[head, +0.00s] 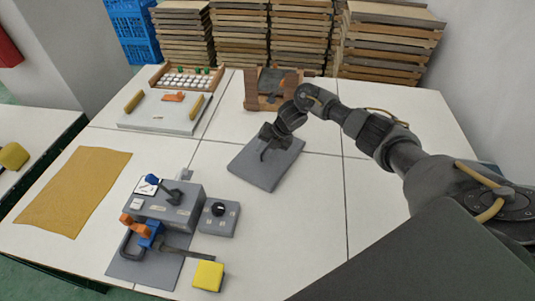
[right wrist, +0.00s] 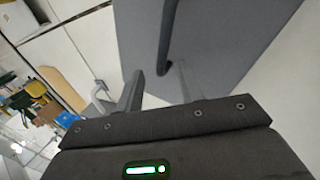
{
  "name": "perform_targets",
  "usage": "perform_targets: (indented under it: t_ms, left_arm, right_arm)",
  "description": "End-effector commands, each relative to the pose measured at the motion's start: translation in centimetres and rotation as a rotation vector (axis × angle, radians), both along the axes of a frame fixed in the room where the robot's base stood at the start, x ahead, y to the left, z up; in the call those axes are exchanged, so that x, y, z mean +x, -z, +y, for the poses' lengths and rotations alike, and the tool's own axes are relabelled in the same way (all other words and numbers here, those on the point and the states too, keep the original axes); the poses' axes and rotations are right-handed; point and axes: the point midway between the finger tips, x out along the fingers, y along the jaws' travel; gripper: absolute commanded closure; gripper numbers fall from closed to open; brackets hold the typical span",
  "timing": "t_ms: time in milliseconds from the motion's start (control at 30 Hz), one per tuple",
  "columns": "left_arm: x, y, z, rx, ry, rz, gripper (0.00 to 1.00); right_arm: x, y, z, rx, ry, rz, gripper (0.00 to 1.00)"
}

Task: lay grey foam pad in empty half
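A flat grey pad (head: 255,172) lies on the white table near the middle, with a dark bent bar (right wrist: 167,40) on or just above it. My right gripper (head: 266,143) is over the pad's far part. In the right wrist view its two fingers (right wrist: 158,80) stand apart, with the bar's end between or just beyond their tips. I see no clear contact. A wooden tray (head: 252,102) with dark grey inside stands behind the pad; my arm partly covers its right side, and I cannot tell its halves apart. My left gripper is out of view.
A grey control box (head: 180,210) with levers and a yellow block (head: 208,276) stand front left. A white panel with yellow handles (head: 160,125) and a rack of white pieces (head: 187,80) lie back left. A tan cloth (head: 75,190) covers the left. Wood stacks line the back.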

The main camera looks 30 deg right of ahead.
Motion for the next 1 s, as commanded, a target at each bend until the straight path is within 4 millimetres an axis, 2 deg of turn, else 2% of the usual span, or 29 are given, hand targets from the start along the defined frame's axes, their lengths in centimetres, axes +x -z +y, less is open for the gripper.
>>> perform_targets:
  t_ms: [100,333,600,633,1000]
  left_arm:
    - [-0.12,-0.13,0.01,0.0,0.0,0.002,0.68]
    - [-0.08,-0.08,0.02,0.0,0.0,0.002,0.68]
    - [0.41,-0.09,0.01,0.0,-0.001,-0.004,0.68]
    - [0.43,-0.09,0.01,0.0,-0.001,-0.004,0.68]
    - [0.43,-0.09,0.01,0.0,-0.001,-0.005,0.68]
  right_arm:
    - [0.18,0.69,0.25,0.0,0.001,0.0,0.62]
    - [0.2,0.78,0.24,-0.001,0.0,-0.001,0.63]
    - [0.2,0.75,0.23,-0.001,0.0,-0.001,0.99]
    - [0.2,0.75,0.22,-0.001,0.0,-0.001,1.0]
    - [0.2,0.72,0.21,-0.001,0.001,-0.001,1.0]
